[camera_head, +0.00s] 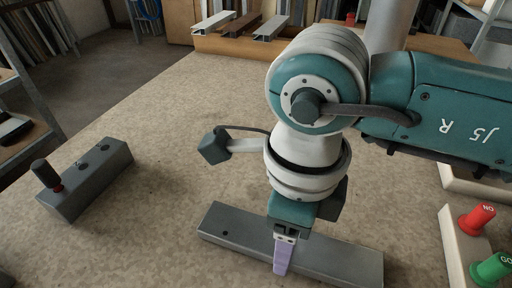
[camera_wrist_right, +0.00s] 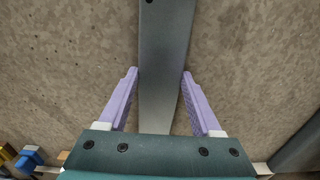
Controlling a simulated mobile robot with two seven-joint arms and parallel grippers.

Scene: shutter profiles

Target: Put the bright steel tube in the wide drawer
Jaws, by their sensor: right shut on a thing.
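A long grey metal bar (camera_head: 228,232) with a dark hole near its left end lies along the front of the bench. I take it for the steel tube, though its ends do not show as hollow. My right gripper (camera_head: 283,258) comes down over its middle, and its purple fingers are shut on the bar's sides. In the right wrist view the bar (camera_wrist_right: 163,60) runs between the two fingertips (camera_wrist_right: 160,73). I cannot tell whether the bar is lifted at all. My left gripper is out of view. No wide drawer can be made out.
A dark grey box with a black knob (camera_head: 88,178) stands on the left of the speckled bench (camera_head: 160,120). Red (camera_head: 477,218) and green (camera_head: 492,268) buttons are at the right. Several profiles rest on a wooden block (camera_head: 235,43) at the back. The bench's left middle is clear.

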